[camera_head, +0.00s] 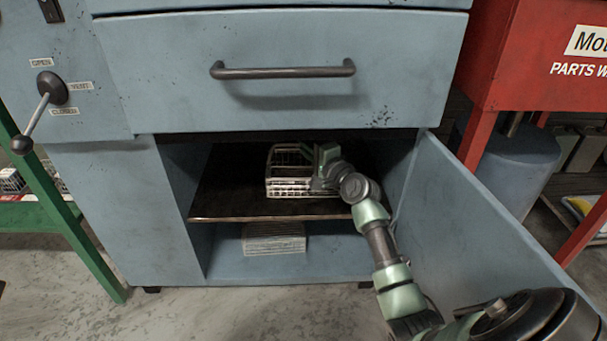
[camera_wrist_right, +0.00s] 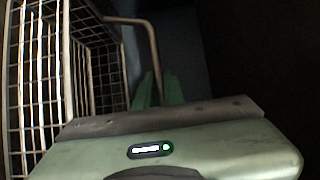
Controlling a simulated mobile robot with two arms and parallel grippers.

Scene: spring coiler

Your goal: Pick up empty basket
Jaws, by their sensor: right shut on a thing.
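A wire basket (camera_head: 290,187) stands on the dark upper shelf (camera_head: 225,200) inside the open blue cabinet. My right gripper (camera_head: 322,160) reaches into the cabinet at the basket's right side and is shut on the basket. In the right wrist view the basket's wire mesh (camera_wrist_right: 40,85) fills the left side, and a bent metal handle (camera_wrist_right: 150,50) rises beside the green gripper fingers (camera_wrist_right: 160,90). The fingers' exact contact is dark and hard to make out. The part of the basket I can see looks empty. My left gripper is not in view.
The cabinet door (camera_head: 480,240) stands open on the right, close to my right arm. A closed drawer (camera_head: 290,85) with a bar handle is above the opening. A pale ribbed object (camera_head: 274,239) lies on the lower floor. A red parts washer (camera_head: 540,60) stands at right.

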